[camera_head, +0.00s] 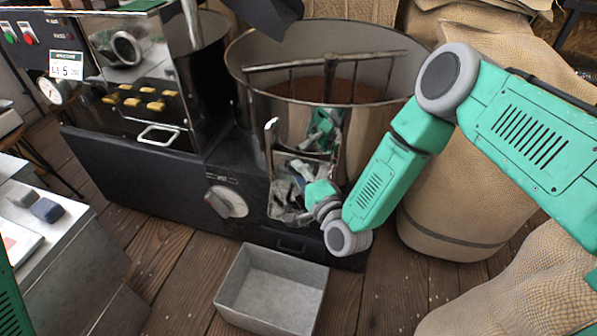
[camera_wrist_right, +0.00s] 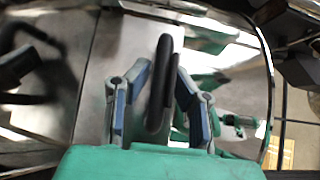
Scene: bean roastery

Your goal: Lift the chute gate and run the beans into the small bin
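The chute gate is a shiny metal plate (camera_head: 284,205) on the front of the round cooling pan (camera_head: 245,75), which holds brown beans (camera_head: 310,89). My right gripper (camera_head: 308,181) is at the gate, seen small and partly against reflections. In the right wrist view, a black handle (camera_wrist_right: 158,85) stands between the fingers of my right gripper (camera_wrist_right: 163,75). The fingers are apart, with a narrow gap visible on the handle's left; whether the right finger touches it is unclear. The small bin (camera_head: 270,290) is an empty grey metal box on the floor below the chute. My left gripper is out of view.
The black roaster body (camera_head: 130,180) with a dial (camera_head: 227,202) is left of the gate. Burlap sacks (camera_head: 465,190) stand on the right. A grey metal bench (camera_head: 60,265) is at lower left. Wooden floor is clear around the bin.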

